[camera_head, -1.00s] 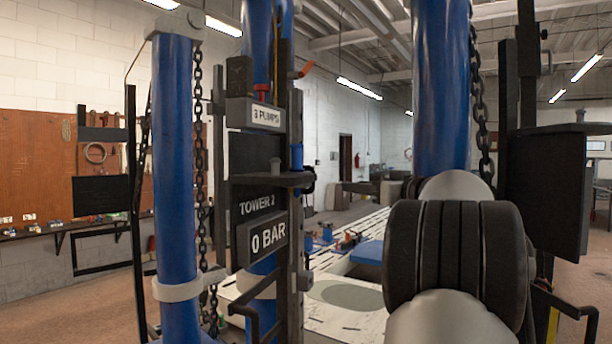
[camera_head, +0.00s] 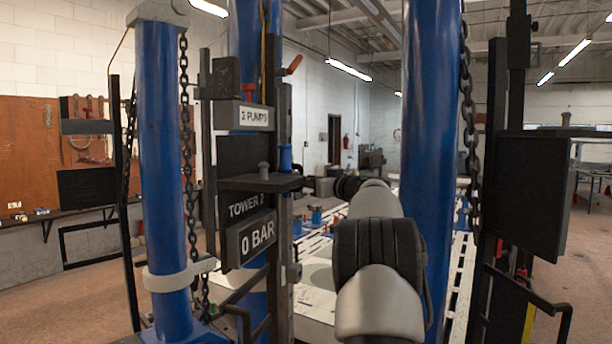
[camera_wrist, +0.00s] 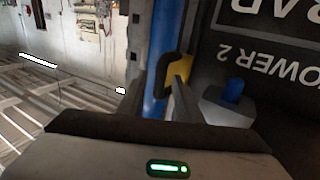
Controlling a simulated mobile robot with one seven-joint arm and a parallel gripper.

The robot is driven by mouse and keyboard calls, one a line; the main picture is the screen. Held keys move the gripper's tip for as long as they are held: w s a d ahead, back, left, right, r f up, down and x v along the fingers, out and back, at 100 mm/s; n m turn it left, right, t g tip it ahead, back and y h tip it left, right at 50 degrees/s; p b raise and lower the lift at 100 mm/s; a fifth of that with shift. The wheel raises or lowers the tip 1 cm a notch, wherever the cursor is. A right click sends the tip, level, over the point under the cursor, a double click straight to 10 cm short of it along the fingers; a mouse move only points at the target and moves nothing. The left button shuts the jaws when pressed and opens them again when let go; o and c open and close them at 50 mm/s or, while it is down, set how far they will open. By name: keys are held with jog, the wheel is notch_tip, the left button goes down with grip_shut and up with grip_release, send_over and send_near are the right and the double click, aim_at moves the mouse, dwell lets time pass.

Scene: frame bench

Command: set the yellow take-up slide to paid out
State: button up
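In the wrist view, which is upside down, a small yellow part (camera_wrist: 181,82) with a dark curved handle sits beside a blue post. It may be the take-up slide, but no label on it is readable. The body of my gripper (camera_wrist: 165,145) fills the bottom edge of that view, with a green light on it. A grey finger-like shape overlaps the yellow part; I cannot tell whether it touches it or whether the fingers are open. In the head view my arm reaches forward right of the Tower 2 panel, and my gripper and the yellow part are not clearly visible.
The "TOWER 2" panel (camera_head: 248,205) and "0 BAR" sign (camera_head: 257,237) stand left of my arm. A blue-topped knob (camera_wrist: 233,90) is beside the yellow part. Blue columns (camera_head: 165,170) and chains stand either side. A black box (camera_head: 533,180) is at right.

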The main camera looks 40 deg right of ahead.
jog(key=shift+w, duration=0.25)
grip_shut()
jog(key=shift+a+r, duration=0.1)
jog(key=shift+r, duration=0.05)
